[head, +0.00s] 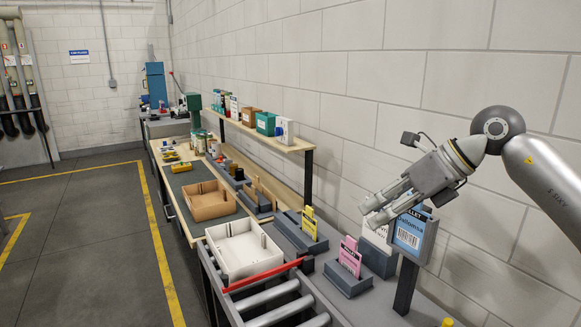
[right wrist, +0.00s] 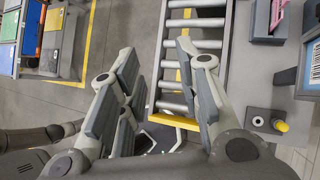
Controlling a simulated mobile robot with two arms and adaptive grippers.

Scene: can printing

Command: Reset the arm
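My right gripper (head: 370,212) is raised at the right of the head view, in front of the wall and beside the blue-and-white label panel (head: 410,233) on its dark post. In the right wrist view my right gripper (right wrist: 155,85) has its two fingers wide apart, with nothing between them but the view of the roller conveyor (right wrist: 172,75) and floor beyond. My left gripper is in neither view.
A white tray (head: 240,252) stands at the conveyor's (head: 278,312) far end, with a brown tray (head: 208,201) behind it. Grey holders with a yellow card (head: 309,224) and a pink card (head: 349,258) stand right of it. Open floor (head: 85,235) lies left.

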